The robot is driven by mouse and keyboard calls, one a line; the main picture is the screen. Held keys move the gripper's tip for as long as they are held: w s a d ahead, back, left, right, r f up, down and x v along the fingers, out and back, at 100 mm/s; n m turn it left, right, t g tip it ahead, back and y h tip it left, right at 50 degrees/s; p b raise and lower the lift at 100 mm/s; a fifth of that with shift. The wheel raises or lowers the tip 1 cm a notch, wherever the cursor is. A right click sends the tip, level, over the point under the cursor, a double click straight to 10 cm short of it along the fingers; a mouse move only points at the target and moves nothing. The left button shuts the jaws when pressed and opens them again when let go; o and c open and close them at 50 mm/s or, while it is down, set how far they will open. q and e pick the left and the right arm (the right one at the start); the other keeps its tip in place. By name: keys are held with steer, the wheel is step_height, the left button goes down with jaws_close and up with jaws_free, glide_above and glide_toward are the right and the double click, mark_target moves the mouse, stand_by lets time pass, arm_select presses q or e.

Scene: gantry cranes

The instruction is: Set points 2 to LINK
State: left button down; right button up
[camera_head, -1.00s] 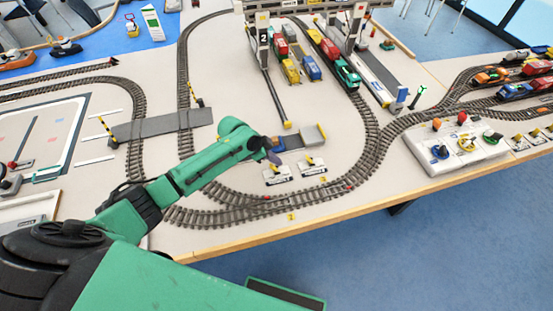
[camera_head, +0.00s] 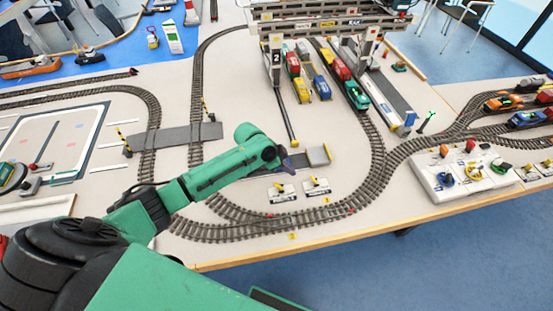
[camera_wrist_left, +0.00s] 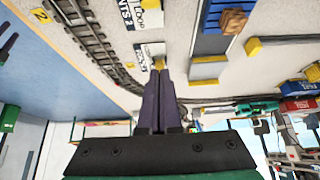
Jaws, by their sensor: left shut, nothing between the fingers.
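Two small white lever plates with yellow levers stand on the table inside the track curve, a left plate (camera_head: 283,195) and a right plate (camera_head: 317,187). Their lettering is too small to read in the head view. In the left wrist view, a plate lettered "NTS 2" (camera_wrist_left: 128,12) is at the top edge, partly cut off. Another plate (camera_wrist_left: 143,57) lies below it, with a yellow lever (camera_wrist_left: 159,62) just beyond my fingertips; contact cannot be told. My left gripper (camera_head: 290,164) is shut and empty, above the table beyond the plates; it also shows in the left wrist view (camera_wrist_left: 160,78).
A grey flat piece with a raised end block (camera_head: 318,155) lies just beyond the plates. Curved track (camera_head: 375,165) runs around this area. The gantry crane (camera_head: 280,75) stands at the back over several wagons. A white control box (camera_head: 465,172) is at the right.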

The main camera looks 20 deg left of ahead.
arm_select(q)
steer(key=s+a+r+b, duration=0.1)
steer(key=s+a+r, duration=0.2)
steer(key=a+r, duration=0.2)
steer(key=shift+s+a+r, duration=0.15)
steer(key=shift+s+a, duration=0.1)
steer(key=shift+s, duration=0.1)
steer(key=shift+s+a, duration=0.1)
